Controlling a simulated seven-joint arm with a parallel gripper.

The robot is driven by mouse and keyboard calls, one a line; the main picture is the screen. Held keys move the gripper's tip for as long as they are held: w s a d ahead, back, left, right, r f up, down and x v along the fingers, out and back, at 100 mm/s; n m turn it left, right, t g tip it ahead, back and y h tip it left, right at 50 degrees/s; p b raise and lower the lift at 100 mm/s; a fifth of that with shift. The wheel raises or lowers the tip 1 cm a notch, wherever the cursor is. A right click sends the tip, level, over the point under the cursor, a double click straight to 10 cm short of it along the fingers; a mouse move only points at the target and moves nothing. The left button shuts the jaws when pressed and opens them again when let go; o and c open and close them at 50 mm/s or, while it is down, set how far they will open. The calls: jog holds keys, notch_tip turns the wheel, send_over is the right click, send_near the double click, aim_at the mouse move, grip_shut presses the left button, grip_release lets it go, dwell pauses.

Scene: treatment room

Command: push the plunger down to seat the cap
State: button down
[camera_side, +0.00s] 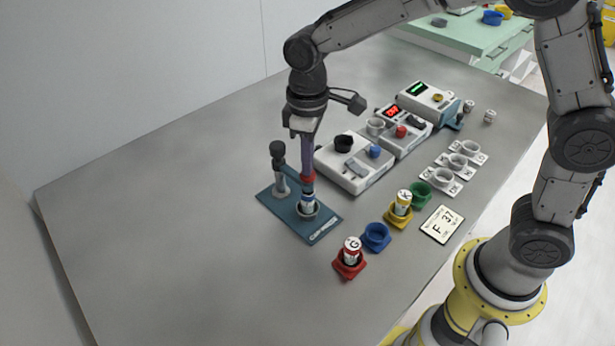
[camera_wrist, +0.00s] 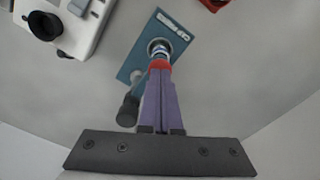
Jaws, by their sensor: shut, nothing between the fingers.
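A teal base plate (camera_side: 325,229) lies on the table; it also shows in the wrist view (camera_wrist: 139,56).
Red (camera_side: 349,267), blue (camera_side: 376,237), yellow (camera_side: 398,216) and green (camera_side: 420,194) cups stand to the right, two holding vials. White devices (camera_side: 356,170) and a rack of grey cups (camera_side: 445,181) lie behind. The table's left side is clear.

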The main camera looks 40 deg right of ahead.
jog(key=shift+f, duration=0.7)
dwell(0.4)
jog(key=shift+r, duration=0.1)
notch_tip(320, 180, up, 8)
dwell(0.8)
